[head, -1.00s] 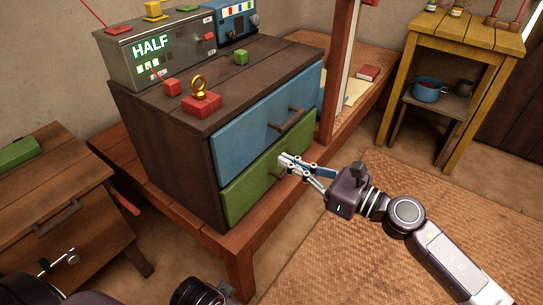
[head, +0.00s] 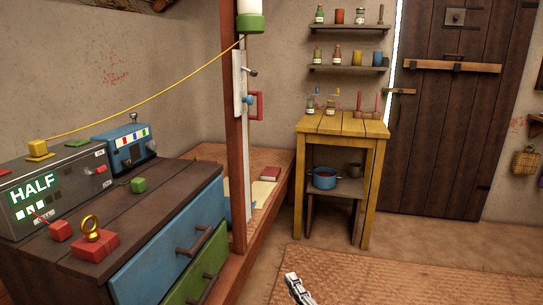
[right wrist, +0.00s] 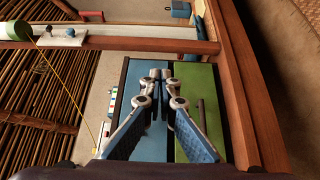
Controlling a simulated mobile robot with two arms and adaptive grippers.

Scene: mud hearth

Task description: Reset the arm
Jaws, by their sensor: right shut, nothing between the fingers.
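My right gripper (head: 297,288) shows at the bottom edge of the head view, over the woven mat, with only its finger end in sight. In the right wrist view its fingers (right wrist: 161,75) are together and empty. Beyond them are the blue drawer (right wrist: 152,135) and the green drawer (right wrist: 195,85). In the head view the blue drawer (head: 170,250) and green drawer (head: 200,275) of the dark wooden chest (head: 150,212) look closed. The gripper is apart from both. My left gripper is not in view.
A grey box marked HALF (head: 50,190) and a red block with a gold ring (head: 95,245) are on the chest. A wooden post (head: 233,130) rises beside it. A yellow table (head: 345,123) stands further back. The woven mat (head: 400,275) is clear.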

